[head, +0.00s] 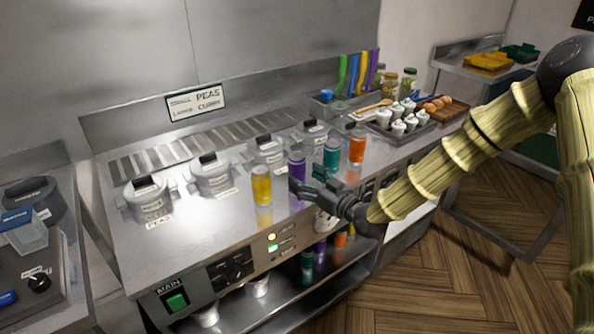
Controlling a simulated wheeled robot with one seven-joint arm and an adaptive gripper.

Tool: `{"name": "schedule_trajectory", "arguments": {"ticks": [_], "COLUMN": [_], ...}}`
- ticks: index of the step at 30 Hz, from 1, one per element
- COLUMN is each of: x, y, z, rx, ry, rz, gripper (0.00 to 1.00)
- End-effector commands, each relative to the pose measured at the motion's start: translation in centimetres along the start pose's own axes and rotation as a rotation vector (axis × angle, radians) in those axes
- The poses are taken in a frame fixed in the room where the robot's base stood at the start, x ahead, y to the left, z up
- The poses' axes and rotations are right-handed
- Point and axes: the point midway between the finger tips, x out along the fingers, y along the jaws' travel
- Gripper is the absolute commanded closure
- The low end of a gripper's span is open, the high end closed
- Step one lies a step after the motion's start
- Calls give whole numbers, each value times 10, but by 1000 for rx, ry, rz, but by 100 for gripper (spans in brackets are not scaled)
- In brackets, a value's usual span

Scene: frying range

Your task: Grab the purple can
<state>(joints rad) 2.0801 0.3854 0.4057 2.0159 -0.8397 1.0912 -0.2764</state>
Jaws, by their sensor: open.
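The purple can (297,169) stands upright on the steel counter, between a yellow can (262,185) on its left and a teal can (331,155) on its right. My gripper (303,188) is open, in front of the purple can's lower part, and hides some of it. I cannot tell whether the fingers touch the can. An orange can (357,147) stands farther right.
Several lidded pots, one of them here (212,173), sit in the counter behind the cans. A tray of white cups (425,128) and a wooden board of brown items (451,114) lie at the right. The counter's front left is clear.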

Motion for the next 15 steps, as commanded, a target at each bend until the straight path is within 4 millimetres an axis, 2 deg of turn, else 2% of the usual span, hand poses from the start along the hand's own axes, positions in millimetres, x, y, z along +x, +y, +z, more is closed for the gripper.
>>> {"name": "schedule_trajectory", "arguments": {"ticks": [9, 15], "x": [39, 45], "y": [4, 4], "z": [-1, 0], "rx": [-1, 0], "ry": [-1, 0], "rz": [0, 0], "gripper": [28, 28]}}
